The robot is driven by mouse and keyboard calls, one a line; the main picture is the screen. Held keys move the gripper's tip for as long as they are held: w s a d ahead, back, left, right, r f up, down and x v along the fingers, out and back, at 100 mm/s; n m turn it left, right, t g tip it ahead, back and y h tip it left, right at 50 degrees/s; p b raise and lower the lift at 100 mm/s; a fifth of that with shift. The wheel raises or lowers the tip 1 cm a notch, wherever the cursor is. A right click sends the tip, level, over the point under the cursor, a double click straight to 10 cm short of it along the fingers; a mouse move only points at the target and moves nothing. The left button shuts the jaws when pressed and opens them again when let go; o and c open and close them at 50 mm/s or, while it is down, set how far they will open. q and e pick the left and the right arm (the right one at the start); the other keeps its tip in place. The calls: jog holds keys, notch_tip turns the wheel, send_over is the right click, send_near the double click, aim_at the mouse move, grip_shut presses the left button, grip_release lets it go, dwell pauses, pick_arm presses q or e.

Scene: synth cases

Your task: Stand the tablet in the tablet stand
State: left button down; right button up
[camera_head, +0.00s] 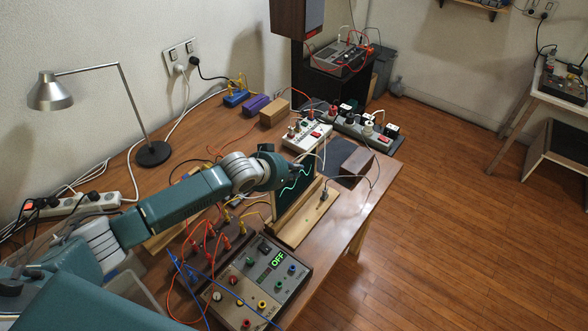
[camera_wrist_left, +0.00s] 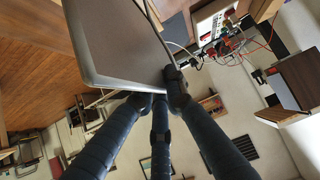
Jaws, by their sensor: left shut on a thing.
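The tablet (camera_head: 295,188) has a dark screen with a teal wave line and is roughly upright in the head view. The wooden tablet stand (camera_head: 305,221) is a light board on the table, with the tablet at its left side. I cannot tell whether the tablet's lower edge rests in the stand. My left gripper (camera_head: 297,166) is shut on the tablet near its top edge. In the left wrist view the tablet shows as a grey slab (camera_wrist_left: 115,45) and my left gripper's dark fingers (camera_wrist_left: 167,88) meet at its edge. My right gripper is not in view.
A control box reading OFF (camera_head: 258,283) with red and blue leads stands in front of the stand. A cable runs over the stand. A desk lamp (camera_head: 152,153) stands at left.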

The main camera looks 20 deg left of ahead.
pick_arm(q)
jog(key=shift+f+b, duration=1)
jog(key=shift+f, duration=0.65)
jog(key=c, duration=1.7)
grip_release()
jog(key=v, duration=1.2)
jog(key=shift+s+f, duration=0.1)
